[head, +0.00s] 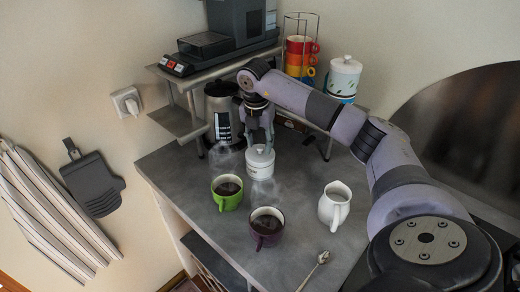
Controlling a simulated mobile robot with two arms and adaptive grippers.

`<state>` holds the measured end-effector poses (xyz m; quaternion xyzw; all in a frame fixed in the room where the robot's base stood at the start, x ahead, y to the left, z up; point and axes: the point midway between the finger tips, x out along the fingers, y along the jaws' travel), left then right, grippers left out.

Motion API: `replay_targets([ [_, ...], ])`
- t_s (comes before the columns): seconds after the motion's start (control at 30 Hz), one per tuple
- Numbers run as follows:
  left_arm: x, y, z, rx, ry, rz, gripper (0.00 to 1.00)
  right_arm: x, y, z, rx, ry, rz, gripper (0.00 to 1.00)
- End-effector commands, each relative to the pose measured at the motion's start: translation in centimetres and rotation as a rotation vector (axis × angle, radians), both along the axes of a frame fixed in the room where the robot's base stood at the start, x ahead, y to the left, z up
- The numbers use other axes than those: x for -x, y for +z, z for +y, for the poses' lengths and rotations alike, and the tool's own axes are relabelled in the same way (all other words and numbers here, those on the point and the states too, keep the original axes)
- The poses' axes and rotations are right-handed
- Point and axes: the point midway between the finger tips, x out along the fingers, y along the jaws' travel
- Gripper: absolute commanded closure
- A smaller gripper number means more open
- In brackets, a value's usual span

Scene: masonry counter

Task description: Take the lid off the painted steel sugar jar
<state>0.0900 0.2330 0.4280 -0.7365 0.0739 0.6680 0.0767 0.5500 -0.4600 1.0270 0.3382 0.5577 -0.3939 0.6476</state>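A small white jar (260,167) with a white lid and knob stands upright on the grey counter, behind the two coffee cups. I take it for the sugar jar. My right gripper (260,140) points down just above it. Its fingers are apart, one to each side above the lid's knob, and hold nothing that I can see. The lid sits on the jar. Whether a fingertip touches the knob is too small to tell. My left gripper is not in view.
A green cup (227,194), a purple cup (266,229) and a white creamer (335,207) stand in front. A steel pot (221,112) stands behind left. A metal shelf (216,66) carries a coffee machine, stacked cups and a patterned white canister (344,76). A spoon (314,270) lies at front.

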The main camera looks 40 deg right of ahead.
Motion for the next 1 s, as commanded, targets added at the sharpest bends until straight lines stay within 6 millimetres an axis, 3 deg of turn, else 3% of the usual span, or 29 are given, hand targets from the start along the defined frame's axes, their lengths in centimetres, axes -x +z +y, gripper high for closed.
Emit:
replay_targets([
  [0.13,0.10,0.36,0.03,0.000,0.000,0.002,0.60,-0.03,-1.22,-0.21,0.000,-0.001,0.001,0.61],
  [0.37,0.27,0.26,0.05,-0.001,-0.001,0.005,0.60,-0.10,-1.37,-0.22,-0.001,-0.001,-0.001,0.61],
  [1.0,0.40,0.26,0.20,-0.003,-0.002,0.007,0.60,-0.10,-1.32,-0.21,-0.001,-0.001,-0.001,1.00],
])
